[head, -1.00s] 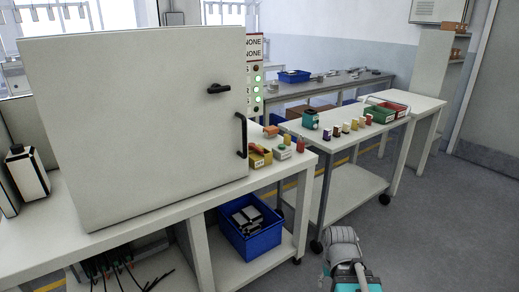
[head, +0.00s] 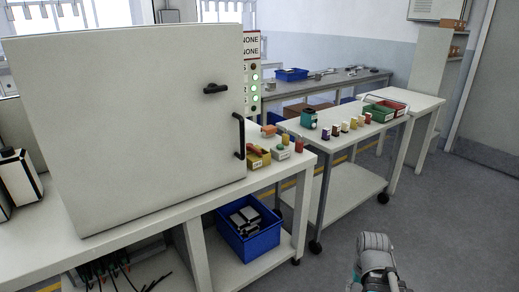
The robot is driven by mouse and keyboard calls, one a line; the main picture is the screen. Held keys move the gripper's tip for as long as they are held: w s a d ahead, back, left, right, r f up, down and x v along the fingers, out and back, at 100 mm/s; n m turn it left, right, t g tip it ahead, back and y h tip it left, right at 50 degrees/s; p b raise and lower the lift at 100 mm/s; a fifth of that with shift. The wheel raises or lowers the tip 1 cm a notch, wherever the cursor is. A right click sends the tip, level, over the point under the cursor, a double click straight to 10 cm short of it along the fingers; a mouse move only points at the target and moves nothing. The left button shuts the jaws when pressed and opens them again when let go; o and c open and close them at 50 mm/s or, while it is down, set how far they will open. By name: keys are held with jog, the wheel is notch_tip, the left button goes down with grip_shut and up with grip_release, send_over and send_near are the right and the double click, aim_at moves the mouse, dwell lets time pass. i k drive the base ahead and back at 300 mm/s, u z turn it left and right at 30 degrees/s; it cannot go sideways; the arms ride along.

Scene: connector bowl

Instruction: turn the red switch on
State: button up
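I cannot make out for certain which thing is the red switch. A small upright red piece (head: 299,145) stands at the right end of the near bench, beside a white box with a green top (head: 283,152). A yellow box with an orange-red part (head: 257,157) sits to their left, next to the cabinet. These are too small to read any switch position. A grey and teal part of my arm shows at the bottom, right of centre, over the floor and apart from the benches. My gripper's fingers are not visible.
A large white cabinet (head: 130,120) with black handles stands on the near bench (head: 150,222). A blue bin (head: 250,240) is on its lower shelf. A second table (head: 335,143) holds several small coloured blocks. Grey floor (head: 440,220) is open at right.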

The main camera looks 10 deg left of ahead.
aim_at(249, 146)
jog(key=z, duration=0.1)
jog(key=i, duration=0.95)
jog(key=u, duration=0.05)
